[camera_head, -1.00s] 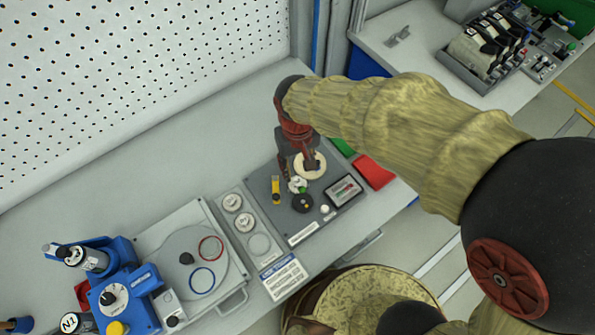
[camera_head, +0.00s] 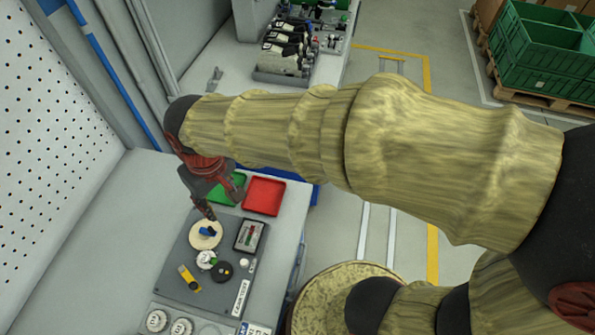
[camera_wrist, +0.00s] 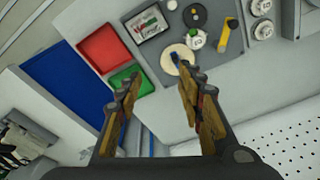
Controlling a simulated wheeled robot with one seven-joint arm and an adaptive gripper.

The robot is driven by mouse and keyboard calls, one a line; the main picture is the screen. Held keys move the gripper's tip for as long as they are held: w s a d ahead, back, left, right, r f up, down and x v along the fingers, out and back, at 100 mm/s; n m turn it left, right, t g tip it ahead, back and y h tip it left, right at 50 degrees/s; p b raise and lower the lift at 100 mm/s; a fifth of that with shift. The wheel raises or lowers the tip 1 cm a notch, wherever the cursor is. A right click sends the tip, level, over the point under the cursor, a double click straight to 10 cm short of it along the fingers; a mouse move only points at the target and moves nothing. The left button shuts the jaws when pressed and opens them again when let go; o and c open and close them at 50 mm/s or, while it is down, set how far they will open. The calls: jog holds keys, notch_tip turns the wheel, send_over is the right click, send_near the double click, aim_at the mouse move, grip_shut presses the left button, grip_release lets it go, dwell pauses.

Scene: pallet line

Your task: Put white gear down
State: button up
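A round cream-white disc (camera_head: 205,235), probably the white gear, lies on the grey station plate (camera_head: 183,262) with a small blue piece (camera_head: 207,231) at its middle. The disc also shows in the wrist view (camera_wrist: 178,58). A smaller white knobbed part (camera_head: 206,259) sits right beside it, and it shows in the wrist view (camera_wrist: 197,40). My gripper (camera_head: 224,203) is above the plate's far edge, near the trays. In the wrist view its fingers (camera_wrist: 160,73) are spread with nothing between them, and the disc lies beyond the fingertips, apart from them.
A red tray (camera_head: 264,197) and a green tray (camera_head: 227,188) lie beside the plate. A black round part (camera_head: 222,272), a yellow part (camera_head: 189,278) and a small display (camera_head: 249,236) are on the plate. A perforated wall (camera_head: 50,150) stands at left.

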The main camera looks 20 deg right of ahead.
jog(key=s+d+r+m+t, duration=0.2)
jog(key=s+d+r, duration=0.2)
jog(key=d, duration=0.6)
jog(key=s+d+r+m+t, duration=0.2)
jog(key=s+d+r+m, duration=0.1)
jog(key=d, duration=0.6)
jog(key=shift+s+d+r+h, duration=0.4)
jog(key=shift+s+r, duration=0.15)
jog(key=shift+r, duration=0.3)
jog(key=shift+f, duration=0.15)
jog(key=shift+a, duration=0.1)
jog(key=shift+c, duration=1)
jog(key=shift+a, duration=0.1)
